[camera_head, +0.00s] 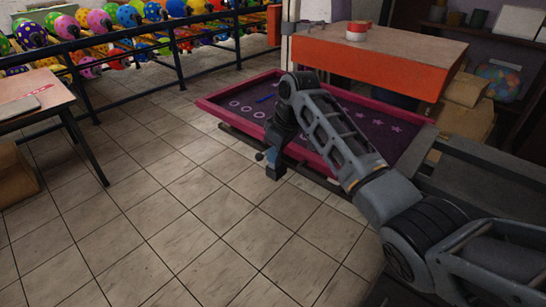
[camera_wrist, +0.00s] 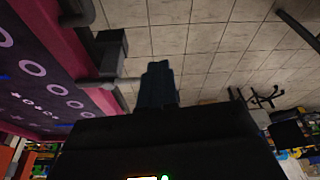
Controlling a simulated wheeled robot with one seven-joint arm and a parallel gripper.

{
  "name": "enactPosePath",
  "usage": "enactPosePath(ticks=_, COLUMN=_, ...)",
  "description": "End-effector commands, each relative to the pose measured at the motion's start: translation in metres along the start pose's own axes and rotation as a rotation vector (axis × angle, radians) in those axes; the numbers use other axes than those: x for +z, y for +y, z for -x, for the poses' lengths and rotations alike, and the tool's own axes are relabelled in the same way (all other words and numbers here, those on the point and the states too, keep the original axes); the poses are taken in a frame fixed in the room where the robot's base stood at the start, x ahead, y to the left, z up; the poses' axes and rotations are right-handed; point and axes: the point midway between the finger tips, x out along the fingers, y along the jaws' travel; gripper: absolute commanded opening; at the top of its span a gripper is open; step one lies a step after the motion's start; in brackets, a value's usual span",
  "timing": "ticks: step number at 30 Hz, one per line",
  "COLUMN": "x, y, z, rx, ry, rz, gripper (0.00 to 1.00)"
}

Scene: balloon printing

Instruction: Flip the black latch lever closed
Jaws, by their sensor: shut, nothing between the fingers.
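My gripper (camera_head: 274,167) hangs low beside the near left edge of the purple-framed frame (camera_head: 330,170). In the wrist view its fingers (camera_wrist: 158,84) are together, with nothing between them. A small dark knob (camera_head: 259,156) shows just left of my gripper; it may be the end of the black latch lever, but it is too small to tell. In the wrist view a dark block (camera_wrist: 111,48) and a grey bar (camera_wrist: 110,80) sit at the frame's edge, left of the fingers. I cannot tell whether the fingers touch the bar. My arm hides part of the frame.
An orange-sided table (camera_head: 375,65) with a small tin stands behind the frame. A wooden table (camera_head: 30,108) is at the left. A dark rail (camera_head: 150,55) fronts a rack of colourful balloons (camera_head: 100,22). The tiled floor (camera_head: 180,215) is clear.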

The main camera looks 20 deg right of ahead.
Motion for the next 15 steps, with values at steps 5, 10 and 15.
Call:
enactPosePath(ticks=5, x=-0.001, y=-0.002, z=0.029, rx=0.003, ry=0.003, rz=0.001, gripper=0.00)
enactPosePath(ticks=10, x=-0.001, y=-0.004, z=0.055, rx=0.003, ry=0.003, rz=-0.001, gripper=0.00)
enactPosePath(ticks=15, x=-0.001, y=-0.006, z=0.069, rx=0.001, ry=0.000, rz=-0.001, gripper=0.00)
